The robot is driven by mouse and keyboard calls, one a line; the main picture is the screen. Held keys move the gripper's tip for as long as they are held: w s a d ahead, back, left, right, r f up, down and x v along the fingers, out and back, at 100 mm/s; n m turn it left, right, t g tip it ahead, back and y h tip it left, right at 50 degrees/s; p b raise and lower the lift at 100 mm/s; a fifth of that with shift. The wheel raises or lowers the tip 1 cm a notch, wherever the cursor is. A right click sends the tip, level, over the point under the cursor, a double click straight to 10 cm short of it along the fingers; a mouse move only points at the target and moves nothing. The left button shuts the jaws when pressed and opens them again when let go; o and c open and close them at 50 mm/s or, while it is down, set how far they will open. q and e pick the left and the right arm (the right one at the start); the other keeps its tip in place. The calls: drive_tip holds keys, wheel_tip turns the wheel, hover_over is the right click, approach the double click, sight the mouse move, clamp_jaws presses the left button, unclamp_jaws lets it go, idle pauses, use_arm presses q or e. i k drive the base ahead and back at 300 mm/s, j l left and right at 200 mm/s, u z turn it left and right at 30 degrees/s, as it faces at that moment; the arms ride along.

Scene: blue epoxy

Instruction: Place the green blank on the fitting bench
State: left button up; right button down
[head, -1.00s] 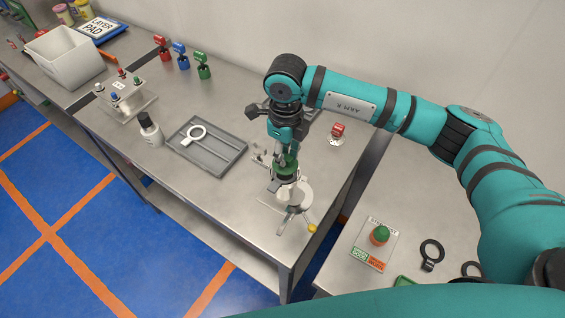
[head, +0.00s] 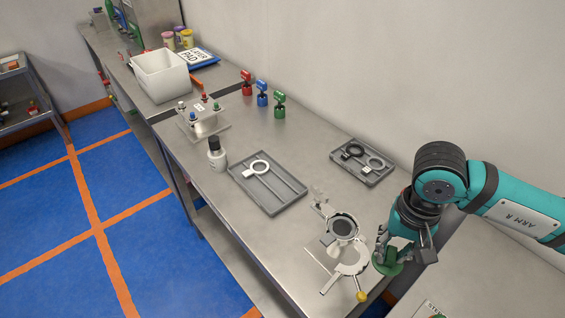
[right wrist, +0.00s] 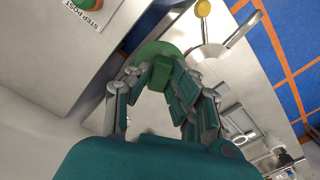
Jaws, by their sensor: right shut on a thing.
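The green blank (head: 385,265) is a round green disc with a square grip on top. My right gripper (head: 402,252) is shut on that grip, just right of the clamp fixture (head: 342,232) at the near end of the steel bench (head: 235,215). In the right wrist view the blank (right wrist: 153,50) shows beyond the fingers (right wrist: 160,80), which close on its grip. The fixture has a dark round seat, open silver arms and a yellow knob. I cannot tell which bench is the fitting bench. My left gripper is not in view.
A grey tray (head: 292,207) with a white ring tool lies left of the fixture. A smaller tray (head: 377,178) with ring tools lies behind. A bottle (head: 217,158), a post block (head: 205,127), red, blue and green-handled tools and a white bin (head: 163,80) stand farther off.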

sight(275, 153)
drive_tip(key=j, duration=0.35)
drive_tip(key=k+j, duration=0.15)
drive_tip(key=j, duration=0.15)
drive_tip(key=i+j, duration=0.15)
drive_tip(key=j, duration=0.3)
drive_tip(key=i+j+z, duration=0.1)
drive_tip(key=j, duration=0.3)
drive_tip(key=i+j, duration=0.15)
drive_tip(key=j, duration=0.3)
drive_tip(key=i+j+z, duration=0.1)
drive_tip(key=i, duration=0.3)
drive_tip(key=i+j, duration=0.25)
drive_tip(key=i+l, duration=0.15)
drive_tip(key=i, duration=0.15)
drive_tip(key=z, duration=0.05)
